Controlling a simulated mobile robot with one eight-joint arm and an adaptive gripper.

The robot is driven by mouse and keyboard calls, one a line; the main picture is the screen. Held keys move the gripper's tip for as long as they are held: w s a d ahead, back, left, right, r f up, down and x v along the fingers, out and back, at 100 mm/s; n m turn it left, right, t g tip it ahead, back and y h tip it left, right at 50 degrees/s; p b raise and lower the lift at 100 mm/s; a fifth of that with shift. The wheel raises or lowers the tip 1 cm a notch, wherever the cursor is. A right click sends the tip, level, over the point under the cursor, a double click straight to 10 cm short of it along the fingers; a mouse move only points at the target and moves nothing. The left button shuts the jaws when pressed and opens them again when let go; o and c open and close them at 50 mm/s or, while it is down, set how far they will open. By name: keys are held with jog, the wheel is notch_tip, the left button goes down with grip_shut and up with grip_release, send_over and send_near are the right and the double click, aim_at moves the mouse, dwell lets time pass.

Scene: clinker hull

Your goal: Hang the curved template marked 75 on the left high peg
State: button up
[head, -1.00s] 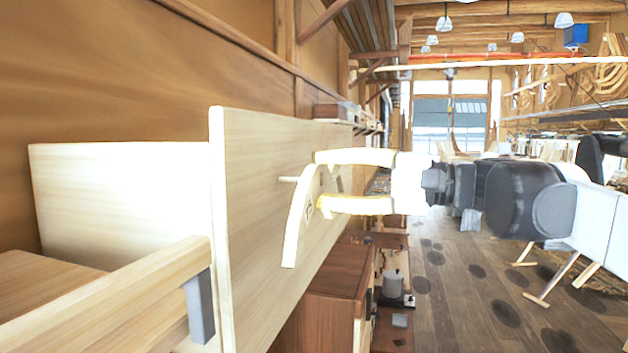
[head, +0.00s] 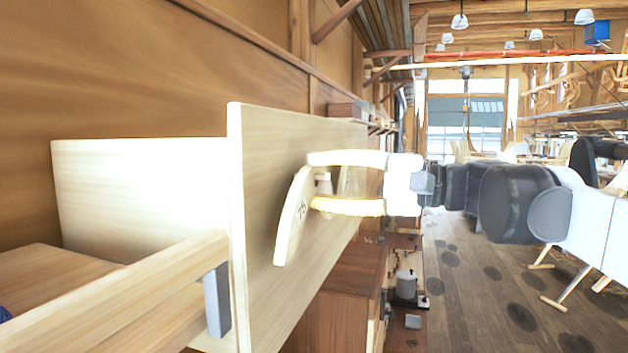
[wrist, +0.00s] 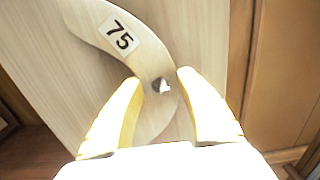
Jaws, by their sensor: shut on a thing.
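The curved template (head: 293,222) is a pale wooden arc marked 75. In the wrist view the template (wrist: 95,22) shows its 75 label upper left and a round hole with something grey and white in it. My gripper (head: 350,182) is shut on the template's broader end, with one finger on each side in the wrist view (wrist: 158,88). The template is close in front of the pale upright board (head: 262,140); I cannot tell if it touches. A short pale stub (head: 323,185) shows between the fingers, perhaps a peg end at the hole.
A pale wooden rail (head: 130,290) with a grey bracket (head: 216,300) stands at the near left. A brown cabinet (head: 335,290) is below the board. A small shelf (head: 350,110) is behind it.

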jog(key=o, duration=1.3)
